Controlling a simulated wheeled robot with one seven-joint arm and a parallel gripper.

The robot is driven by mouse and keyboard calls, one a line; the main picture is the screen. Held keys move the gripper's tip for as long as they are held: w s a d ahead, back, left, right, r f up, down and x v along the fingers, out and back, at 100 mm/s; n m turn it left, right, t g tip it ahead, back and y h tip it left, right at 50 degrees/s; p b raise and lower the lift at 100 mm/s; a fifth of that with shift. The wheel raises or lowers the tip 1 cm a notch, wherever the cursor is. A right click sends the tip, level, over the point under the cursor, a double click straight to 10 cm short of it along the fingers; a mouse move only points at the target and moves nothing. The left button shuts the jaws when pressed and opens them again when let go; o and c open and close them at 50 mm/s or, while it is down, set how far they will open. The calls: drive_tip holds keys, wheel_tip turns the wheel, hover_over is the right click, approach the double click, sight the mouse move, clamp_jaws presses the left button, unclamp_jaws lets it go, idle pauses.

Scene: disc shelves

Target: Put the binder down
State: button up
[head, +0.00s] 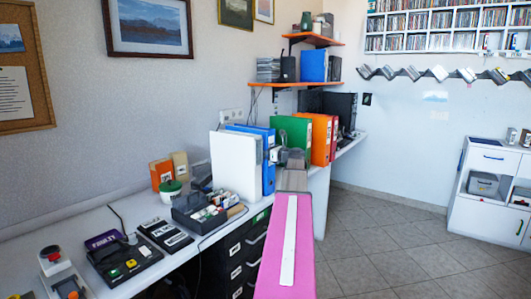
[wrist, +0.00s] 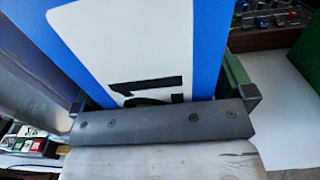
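The blue binder (head: 267,168) stands upright at the desk's edge, between a white binder and a green binder. In the wrist view its blue spine with a white label (wrist: 135,50) fills the space between my fingers. My gripper (head: 290,158) is at the binder's spine, and in the wrist view my gripper (wrist: 165,100) has one finger on each side of it. It looks shut on the blue binder. The binder's underside is hidden, so I cannot tell whether it touches the desk.
The white binder (head: 236,165) is close on the left. The green binder (head: 292,126) and orange binders (head: 322,138) stand to the right. A dark tray of small items (head: 205,212) sits in front on the desk (head: 75,232). Orange shelves (head: 295,85) hang above.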

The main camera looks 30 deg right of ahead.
drive_tip(key=v, duration=1.2)
